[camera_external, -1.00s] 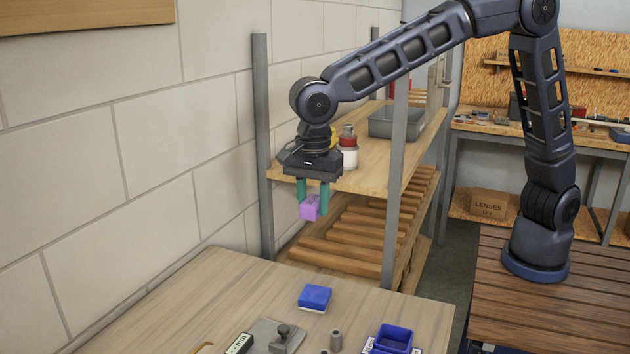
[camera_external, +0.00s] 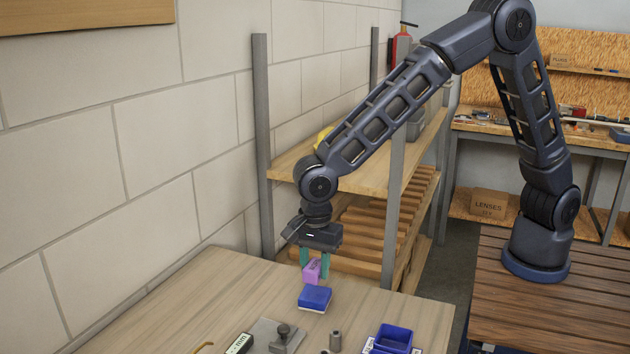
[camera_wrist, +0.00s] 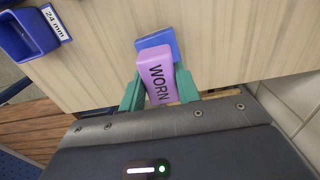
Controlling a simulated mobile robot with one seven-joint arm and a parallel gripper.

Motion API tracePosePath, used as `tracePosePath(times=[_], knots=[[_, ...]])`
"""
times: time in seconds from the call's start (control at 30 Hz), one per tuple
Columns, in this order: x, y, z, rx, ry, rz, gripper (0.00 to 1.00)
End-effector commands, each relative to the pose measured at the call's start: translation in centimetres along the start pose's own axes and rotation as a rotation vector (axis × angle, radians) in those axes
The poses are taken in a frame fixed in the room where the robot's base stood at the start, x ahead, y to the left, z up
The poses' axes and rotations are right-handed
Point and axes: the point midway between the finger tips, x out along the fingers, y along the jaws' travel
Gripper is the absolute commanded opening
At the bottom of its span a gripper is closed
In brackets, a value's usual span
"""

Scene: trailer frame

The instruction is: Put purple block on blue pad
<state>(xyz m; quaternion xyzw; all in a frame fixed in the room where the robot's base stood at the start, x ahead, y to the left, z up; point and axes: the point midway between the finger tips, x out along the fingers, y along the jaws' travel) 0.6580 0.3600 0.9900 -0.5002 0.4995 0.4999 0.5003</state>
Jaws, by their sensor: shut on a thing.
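The purple block (camera_external: 312,271) is held between the teal fingers of my gripper (camera_external: 314,265), which is shut on it. In the wrist view the block (camera_wrist: 160,75) shows the word "WORN" on its face, between the two fingers (camera_wrist: 160,93). The blue pad (camera_external: 315,299) lies on the wooden table, just below the block in the external view. In the wrist view the pad (camera_wrist: 157,41) shows partly behind the block.
The shelf rack (camera_external: 397,190) stands behind the table. The table left of the pad is clear.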

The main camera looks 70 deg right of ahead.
Motion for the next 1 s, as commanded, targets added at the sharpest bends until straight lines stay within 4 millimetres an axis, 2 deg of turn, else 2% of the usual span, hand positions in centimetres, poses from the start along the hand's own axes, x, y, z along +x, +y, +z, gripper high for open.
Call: tracePosePath(times=[0.4, 0.77, 0.8, 0.9, 1.0], knots=[[4.3, 0.1, 0.0, 0.000, 0.001, 0.002, 0.09], [4.6, 0.1, 0.0, 0.000, 0.001, 0.001, 0.09], [4.6, 0.1, 0.0, 0.000, 0.000, 0.001, 0.34], [4.6, 0.1, 0.0, 0.000, 0.000, 0.001, 0.54], [4.6, 0.1, 0.0, 0.000, 0.000, 0.001, 0.54]])
